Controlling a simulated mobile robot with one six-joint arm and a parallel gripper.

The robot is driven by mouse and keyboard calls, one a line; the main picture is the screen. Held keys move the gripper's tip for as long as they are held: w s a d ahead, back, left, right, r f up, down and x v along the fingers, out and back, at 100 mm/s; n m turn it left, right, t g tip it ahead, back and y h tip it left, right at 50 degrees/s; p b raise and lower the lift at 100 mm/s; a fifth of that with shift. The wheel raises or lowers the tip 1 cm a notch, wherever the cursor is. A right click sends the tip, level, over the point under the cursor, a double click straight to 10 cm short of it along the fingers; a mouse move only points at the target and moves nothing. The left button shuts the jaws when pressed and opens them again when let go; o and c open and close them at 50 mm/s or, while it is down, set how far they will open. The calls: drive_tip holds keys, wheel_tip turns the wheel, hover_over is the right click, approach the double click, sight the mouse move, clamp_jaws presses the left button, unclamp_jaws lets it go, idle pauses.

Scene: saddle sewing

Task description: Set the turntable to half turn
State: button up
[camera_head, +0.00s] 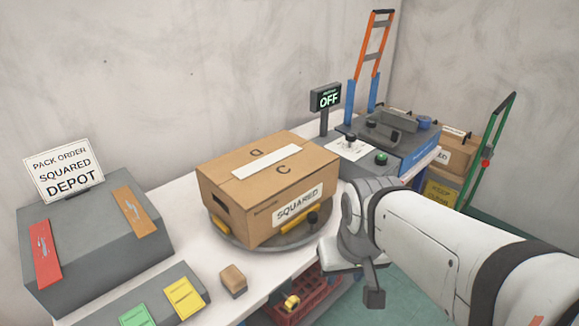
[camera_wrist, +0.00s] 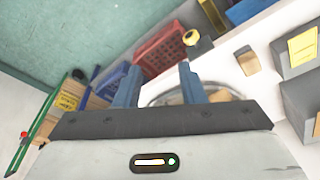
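The turntable (camera_head: 262,246) is a grey round disc on the white table. A cardboard box (camera_head: 235,208) labelled SQUARED sits on it and hides most of its top. In the head view my wrist is right of the turntable, and the gripper is only partly visible. Part of the turntable's rim (camera_wrist: 155,98) shows behind the fingers in the wrist view.
A screen (camera_head: 327,98) reads OFF behind the box. A grey machine (camera_head: 405,145) stands at the back right. A sloped grey stand (camera_head: 95,255) with a PACK ORDER sign is at left. A small brown block (camera_head: 233,281) lies in front. A red crate (camera_head: 312,297) is below the table.

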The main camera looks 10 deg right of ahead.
drive_tip(key=shift+o, duration=1.4)
drive_tip(key=shift+w+r, duration=0.2)
drive_tip(key=shift+w, duration=0.2)
drive_tip(key=w+n, duration=0.1)
drive_tip(key=w, duration=0.4)
drive_tip(key=w+r+n+g, duration=0.1)
drive_tip(key=w+n, duration=0.1)
drive_tip(key=w, duration=0.3)
drive_tip(key=w+n+p, duration=0.1)
drive_tip(key=w+n, duration=0.1)
drive_tip(key=w, duration=0.2)
drive_tip(key=shift+w+r, duration=0.2)
drive_tip(key=shift+w, duration=0.2)
drive_tip(key=n+g, duration=0.2)
drive_tip(key=n, duration=0.2)
hover_over(313, 214)
wheel_tip(313, 214, down, 5)
drive_tip(key=shift+s+a, duration=0.1)
drive_tip(key=shift+f, duration=0.25)
wheel_tip(313, 214, down, 7)
drive_tip(key=shift+f+p, duration=0.15)
drive_tip(key=shift+p, duration=0.2)
clamp_jaws()
